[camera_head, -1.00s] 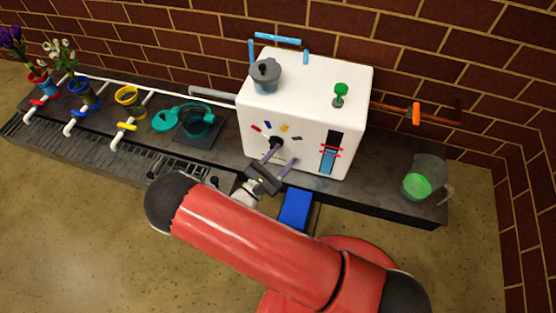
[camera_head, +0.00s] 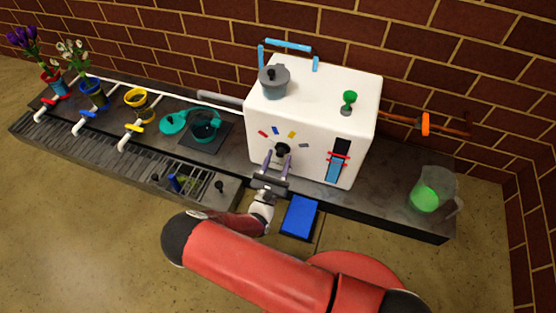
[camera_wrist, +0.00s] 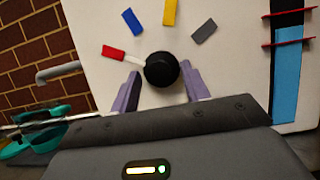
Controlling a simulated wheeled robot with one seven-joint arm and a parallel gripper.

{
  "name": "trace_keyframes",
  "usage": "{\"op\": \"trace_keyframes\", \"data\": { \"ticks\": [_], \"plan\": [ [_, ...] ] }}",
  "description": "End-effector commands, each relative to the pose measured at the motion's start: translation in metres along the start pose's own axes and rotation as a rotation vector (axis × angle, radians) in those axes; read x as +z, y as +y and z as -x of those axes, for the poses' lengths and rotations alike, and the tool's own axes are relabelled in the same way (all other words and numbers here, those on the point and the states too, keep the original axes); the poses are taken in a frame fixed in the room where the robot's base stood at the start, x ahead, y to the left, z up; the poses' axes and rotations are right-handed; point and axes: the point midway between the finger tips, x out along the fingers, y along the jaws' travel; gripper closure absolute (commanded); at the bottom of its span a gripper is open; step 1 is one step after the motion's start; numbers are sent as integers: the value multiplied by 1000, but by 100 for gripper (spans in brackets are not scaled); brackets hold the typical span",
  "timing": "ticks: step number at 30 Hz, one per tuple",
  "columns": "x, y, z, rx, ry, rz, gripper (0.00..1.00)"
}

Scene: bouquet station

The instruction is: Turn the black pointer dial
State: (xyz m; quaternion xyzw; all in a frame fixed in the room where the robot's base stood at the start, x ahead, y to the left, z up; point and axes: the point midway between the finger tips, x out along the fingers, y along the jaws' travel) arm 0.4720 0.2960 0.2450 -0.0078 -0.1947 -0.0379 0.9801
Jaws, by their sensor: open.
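The black pointer dial (camera_head: 282,150) is on the front face of the white box (camera_head: 318,112). In the wrist view the dial (camera_wrist: 161,69) is a round black knob with a white pointer (camera_wrist: 124,57) aimed left, toward the red mark (camera_wrist: 113,52). Blue (camera_wrist: 133,21), yellow (camera_wrist: 170,12) and grey (camera_wrist: 204,31) marks curve over the dial. My gripper (camera_head: 276,162) is open in front of the box. In the wrist view its purple fingers (camera_wrist: 161,88) stand either side of the lower part of the dial, with gaps visible on both sides.
A gauge with a blue column (camera_head: 334,169) is right of the dial. A grey pot (camera_head: 274,84) and a green knob (camera_head: 348,102) are on the box top. A blue pad (camera_head: 299,217) lies in front, and a jug with green liquid (camera_head: 431,190) stands at the right.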

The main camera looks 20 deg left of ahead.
Motion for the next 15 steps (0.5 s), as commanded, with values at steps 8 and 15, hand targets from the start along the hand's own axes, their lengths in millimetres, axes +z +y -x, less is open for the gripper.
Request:
{"op": "trace_keyframes", "data": {
  "ticks": [8, 15],
  "plan": [
    [0, 0, -2, -1, 0, 0, 54],
    [0, 0, -2, -1, 0, 0, 85]
  ]
}}
